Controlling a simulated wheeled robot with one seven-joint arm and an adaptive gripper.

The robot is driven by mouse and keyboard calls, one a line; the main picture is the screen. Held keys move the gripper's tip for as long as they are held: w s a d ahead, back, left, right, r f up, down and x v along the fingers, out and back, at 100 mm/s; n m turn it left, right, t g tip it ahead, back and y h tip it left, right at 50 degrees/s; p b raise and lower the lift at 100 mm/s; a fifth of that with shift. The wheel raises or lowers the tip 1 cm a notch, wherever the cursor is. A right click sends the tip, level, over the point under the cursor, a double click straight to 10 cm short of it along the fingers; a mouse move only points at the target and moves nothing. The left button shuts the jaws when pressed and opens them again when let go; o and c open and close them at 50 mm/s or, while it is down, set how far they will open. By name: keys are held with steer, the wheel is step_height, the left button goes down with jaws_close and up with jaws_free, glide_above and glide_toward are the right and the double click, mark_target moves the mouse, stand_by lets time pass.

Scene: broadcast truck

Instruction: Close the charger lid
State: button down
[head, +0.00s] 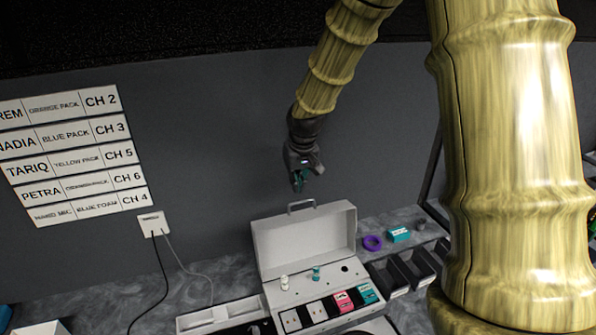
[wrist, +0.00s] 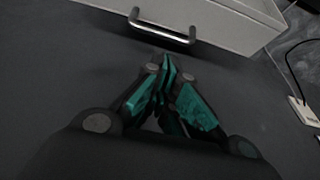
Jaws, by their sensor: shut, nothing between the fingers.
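The charger (head: 312,289) is a pale grey case on the counter. Its lid (head: 305,242) stands open and upright, with a metal handle (head: 301,206) on its top edge. In the wrist view the lid's outer face (wrist: 215,17) and the handle (wrist: 162,28) show at the top. My gripper (head: 299,184) is above and behind the lid, close to the wall, apart from the handle. In the wrist view my gripper (wrist: 167,68) is shut and empty, its teal fingertips together just short of the handle.
Several packs, with a pink one (head: 343,301) and a teal one (head: 366,293), sit in the charger's front slots. Small pegs stand on its deck. A purple ring (head: 372,242) and teal box (head: 399,235) lie to the right, near black bins (head: 400,272). A wall outlet (head: 153,224) has cables.

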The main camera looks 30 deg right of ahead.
steer(key=shift+p+x, duration=0.65)
steer(key=shift+x, duration=1.45)
steer(key=shift+a, duration=0.1)
